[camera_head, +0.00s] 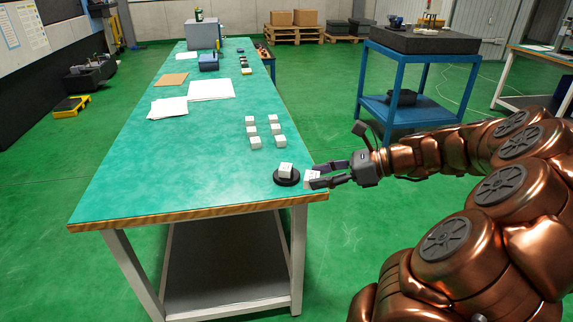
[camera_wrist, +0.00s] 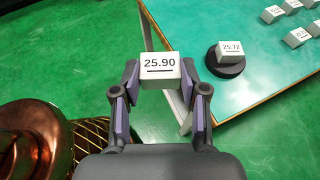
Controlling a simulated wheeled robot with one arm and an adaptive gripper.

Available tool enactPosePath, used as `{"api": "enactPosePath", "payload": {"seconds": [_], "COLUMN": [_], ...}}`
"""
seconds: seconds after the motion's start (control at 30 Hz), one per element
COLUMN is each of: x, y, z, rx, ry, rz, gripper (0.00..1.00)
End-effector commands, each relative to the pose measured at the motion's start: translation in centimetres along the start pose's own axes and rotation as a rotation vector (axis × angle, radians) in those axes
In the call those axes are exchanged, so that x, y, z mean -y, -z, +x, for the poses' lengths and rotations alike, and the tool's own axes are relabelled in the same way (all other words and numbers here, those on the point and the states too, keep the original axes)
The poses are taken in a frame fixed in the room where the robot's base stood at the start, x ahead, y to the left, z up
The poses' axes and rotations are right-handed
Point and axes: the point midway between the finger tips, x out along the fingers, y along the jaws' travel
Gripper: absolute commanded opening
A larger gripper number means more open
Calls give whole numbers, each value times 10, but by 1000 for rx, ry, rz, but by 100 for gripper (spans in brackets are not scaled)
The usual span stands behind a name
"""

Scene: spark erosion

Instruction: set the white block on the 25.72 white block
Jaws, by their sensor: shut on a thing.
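My gripper (camera_head: 318,178) is shut on a white block (camera_head: 311,176) at the right edge of the green table. In the wrist view the held block (camera_wrist: 160,70) is marked 25.90 and sits between the two fingers of my gripper (camera_wrist: 160,82). The 25.72 white block (camera_wrist: 230,48) rests on a round black base (camera_wrist: 226,68), to the right of the held block and apart from it. In the head view the 25.72 block (camera_head: 286,169) stands on the base (camera_head: 287,182) near the table's front right corner, just left of my gripper. Its top is clear.
Several white blocks (camera_head: 255,142) stand in two columns farther back on the green table (camera_head: 180,180). White papers (camera_head: 211,89) lie beyond them. A blue cart (camera_head: 412,75) stands back right. The table's front left is clear.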

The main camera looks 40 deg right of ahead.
Motion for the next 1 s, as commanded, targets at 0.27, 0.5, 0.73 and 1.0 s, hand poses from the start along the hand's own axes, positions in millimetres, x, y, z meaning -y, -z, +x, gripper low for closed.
{"api": "enactPosePath", "payload": {"seconds": [0.27, 0.5, 0.73, 1.0], "x": [36, 79, 112, 126], "y": [-6, -12, -17, -20], "z": [25, 54, 76, 84], "rx": [-3, -3, -2, -2], "ry": [-5, -4, -3, -1], "rz": [-4, -3, -2, -2], "gripper": [0, 0, 0, 0]}}
